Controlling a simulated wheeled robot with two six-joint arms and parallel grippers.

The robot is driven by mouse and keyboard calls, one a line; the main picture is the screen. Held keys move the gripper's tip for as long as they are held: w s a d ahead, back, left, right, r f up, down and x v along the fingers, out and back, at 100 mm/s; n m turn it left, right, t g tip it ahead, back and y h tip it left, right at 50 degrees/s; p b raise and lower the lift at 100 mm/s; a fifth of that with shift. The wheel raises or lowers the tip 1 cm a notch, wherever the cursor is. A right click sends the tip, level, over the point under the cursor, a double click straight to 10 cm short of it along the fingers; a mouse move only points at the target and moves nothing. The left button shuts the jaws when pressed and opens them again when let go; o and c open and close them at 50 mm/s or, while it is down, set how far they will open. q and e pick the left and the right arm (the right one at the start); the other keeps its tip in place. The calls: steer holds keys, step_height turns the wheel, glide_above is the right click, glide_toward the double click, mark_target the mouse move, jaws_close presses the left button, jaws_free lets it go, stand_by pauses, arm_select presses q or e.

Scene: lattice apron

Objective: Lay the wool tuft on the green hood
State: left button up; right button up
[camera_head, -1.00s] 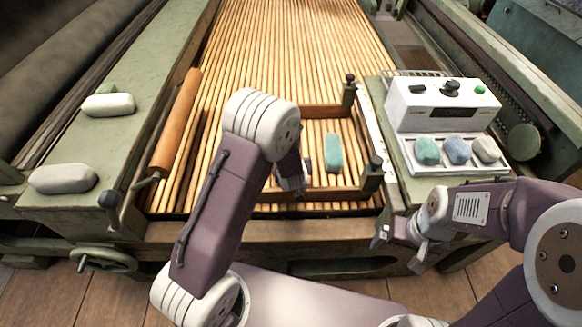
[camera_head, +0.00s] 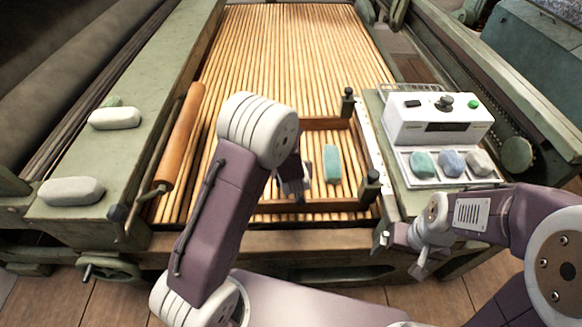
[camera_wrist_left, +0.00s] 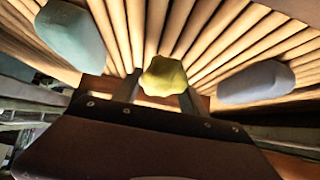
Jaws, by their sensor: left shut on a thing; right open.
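The wool tuft (camera_wrist_left: 164,76), a small yellow lump, is between the fingertips of my left gripper (camera_wrist_left: 160,84) in the left wrist view. My left gripper (camera_head: 293,182) is shut on it, over the slatted lattice in the head view; there my own arm hides the tuft. Green-painted machine surfaces lie on the left (camera_head: 75,160) and under the scale on the right; I cannot tell which is the green hood. My right gripper (camera_head: 402,252) is open and empty at the front right, below the scale.
A teal block (camera_head: 331,164) lies on the lattice (camera_head: 285,60) inside a wooden frame. A white scale (camera_head: 438,118) holds teal, blue and grey lumps in its tray. Pale blocks (camera_head: 115,118) (camera_head: 71,191) rest on the left green surface, beside an orange roller (camera_head: 181,135).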

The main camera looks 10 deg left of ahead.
arm_select(q)
steer(key=s+d+r+p, duration=0.5)
steer(key=s+d+r, duration=0.1)
steer(key=s+d, duration=0.1)
steer(key=shift+s+d+r, duration=0.2)
steer(key=shift+s+d, duration=0.05)
steer(key=shift+d, duration=0.6)
